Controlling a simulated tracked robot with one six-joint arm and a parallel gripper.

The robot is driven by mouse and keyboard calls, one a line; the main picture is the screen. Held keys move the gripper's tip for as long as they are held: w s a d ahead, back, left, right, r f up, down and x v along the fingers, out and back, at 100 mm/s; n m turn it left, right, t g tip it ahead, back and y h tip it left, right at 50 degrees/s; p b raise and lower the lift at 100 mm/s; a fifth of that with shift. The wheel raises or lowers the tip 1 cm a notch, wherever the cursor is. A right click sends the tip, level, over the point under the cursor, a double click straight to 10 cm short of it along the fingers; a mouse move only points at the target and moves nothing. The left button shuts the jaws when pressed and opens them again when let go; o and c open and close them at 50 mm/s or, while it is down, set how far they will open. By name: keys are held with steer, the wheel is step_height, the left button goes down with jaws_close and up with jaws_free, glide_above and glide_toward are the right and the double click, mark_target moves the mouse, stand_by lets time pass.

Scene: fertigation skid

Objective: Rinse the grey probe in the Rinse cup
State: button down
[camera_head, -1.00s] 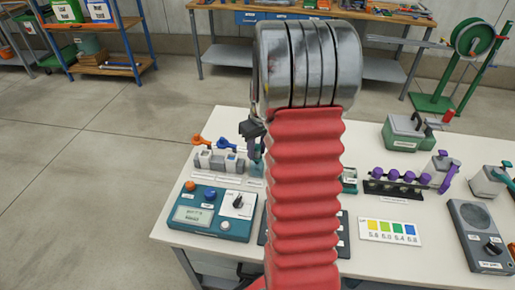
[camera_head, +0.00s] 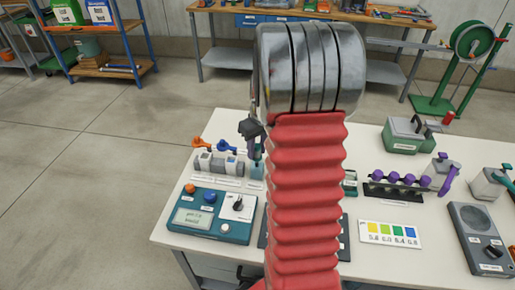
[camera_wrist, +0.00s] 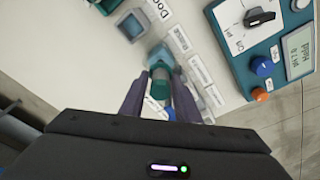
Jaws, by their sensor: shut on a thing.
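In the wrist view, my gripper (camera_wrist: 158,80) is shut on the grey probe (camera_wrist: 163,58), whose teal part shows between the fingers. In the head view, my gripper (camera_head: 252,130) is partly hidden behind my arm and points down at the table. The probe's lower end is above or inside a small teal cup (camera_head: 256,171); I cannot tell which, nor read its label. An orange probe (camera_head: 203,143) and a blue probe (camera_head: 228,147) stand to its left among a row of cups (camera_head: 217,165).
A teal meter (camera_head: 211,215) with a screen and knobs stands in front of the cups. A colour chart (camera_head: 389,235), a rack with purple caps (camera_head: 395,187) and a grey box (camera_head: 476,238) are to the right. My arm hides the table's middle.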

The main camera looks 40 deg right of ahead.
steer(key=shift+f, duration=0.65)
steer(key=shift+r, duration=0.1)
steer(key=shift+r, duration=4.1)
